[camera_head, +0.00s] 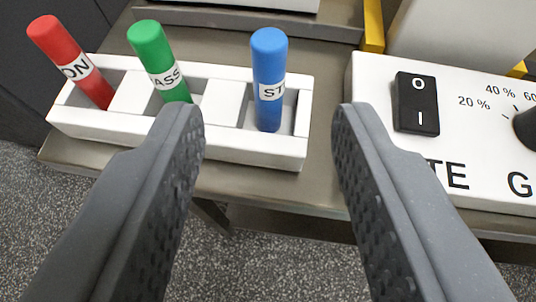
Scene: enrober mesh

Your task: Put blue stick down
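The blue stick (269,75) stands nearly upright in the right compartment of the white holder (230,143). It carries a white label reading "ST", partly turned out of sight. My gripper (269,125) is open, with its two dark grey fingers spread wide. The fingertips lie in front of the holder in the picture, one on each side of the blue stick. Nothing is between the fingers' pads, and neither finger appears to touch the stick.
A red stick (62,53) and a green stick (154,54) lean in the holder's other compartments. A white control panel (440,160) with a black rocker switch (416,104) and a dark knob (527,127) stands at the right. The metal table (325,170) ends just in front of the holder.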

